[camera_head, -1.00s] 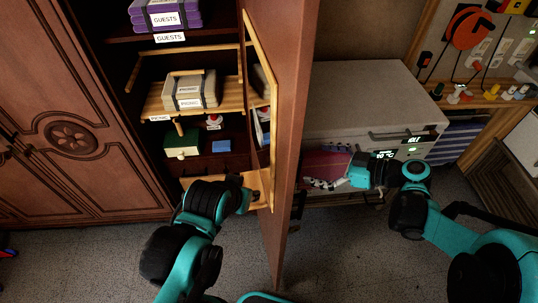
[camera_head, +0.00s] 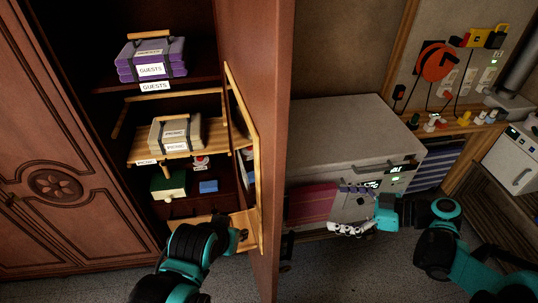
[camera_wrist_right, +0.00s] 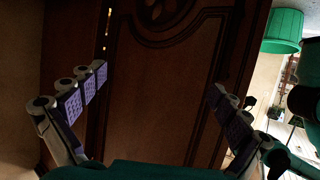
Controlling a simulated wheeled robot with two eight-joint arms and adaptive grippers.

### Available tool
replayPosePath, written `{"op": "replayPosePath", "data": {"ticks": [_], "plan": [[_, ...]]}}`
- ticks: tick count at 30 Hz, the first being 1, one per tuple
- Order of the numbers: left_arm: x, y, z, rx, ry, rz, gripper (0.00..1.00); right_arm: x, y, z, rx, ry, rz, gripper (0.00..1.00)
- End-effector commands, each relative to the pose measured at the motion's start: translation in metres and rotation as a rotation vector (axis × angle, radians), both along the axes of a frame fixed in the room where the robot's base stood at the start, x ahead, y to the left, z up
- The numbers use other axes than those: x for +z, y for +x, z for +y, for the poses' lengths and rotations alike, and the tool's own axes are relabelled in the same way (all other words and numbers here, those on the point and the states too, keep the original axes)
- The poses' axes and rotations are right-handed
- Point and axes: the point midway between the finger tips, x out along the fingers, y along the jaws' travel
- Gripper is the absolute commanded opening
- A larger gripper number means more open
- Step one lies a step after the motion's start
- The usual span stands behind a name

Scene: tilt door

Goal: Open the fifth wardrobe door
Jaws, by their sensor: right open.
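A wardrobe door (camera_head: 268,150) stands swung out, seen nearly edge-on, with a light wood rack on its inner side. It opens the compartment with folded bundles on shelves. My right gripper (camera_head: 350,228) is to the right of this door, apart from it. In the right wrist view the right gripper (camera_wrist_right: 153,95) is open and empty, with a dark carved wooden panel (camera_wrist_right: 150,85) beyond its fingers. My left gripper (camera_head: 240,236) is by the lower rack on the door's inner side; its fingers are too hidden to tell contact or opening.
A carved wardrobe door (camera_head: 60,185) at the left is closed. A grey cabinet (camera_head: 340,130) stands right of the open door, behind my right gripper. A tool board (camera_head: 450,65) and a shelf with small items are further right. Some carpet shows below.

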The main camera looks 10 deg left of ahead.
Motion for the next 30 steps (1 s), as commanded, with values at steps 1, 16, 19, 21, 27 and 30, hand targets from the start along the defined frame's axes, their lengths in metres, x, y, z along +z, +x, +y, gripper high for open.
{"op": "replayPosePath", "data": {"ticks": [1,16,19,21,27,30], "plan": [[0.000,0.000,0.000,0.000,0.000,0.000,0.34,0.000,0.000,-0.001,0.000,0.000,0.000,1.00],[-0.030,0.000,0.000,0.000,0.000,0.000,0.34,-0.063,-0.056,-0.015,-0.525,-0.348,0.483,1.00],[-0.039,0.000,0.000,0.000,0.000,0.000,0.34,-0.080,-0.076,-0.036,-0.752,-0.419,0.548,1.00],[-0.045,0.000,0.000,0.000,0.000,0.000,0.34,-0.088,-0.087,-0.053,-0.904,-0.444,0.563,1.00],[-0.055,0.000,0.000,0.000,0.000,0.000,0.34,-0.096,-0.106,-0.089,-1.212,-0.428,0.523,1.00],[-0.057,0.000,0.000,0.000,0.000,0.000,0.34,-0.095,-0.110,-0.099,-1.284,-0.407,0.498,1.00]]}}
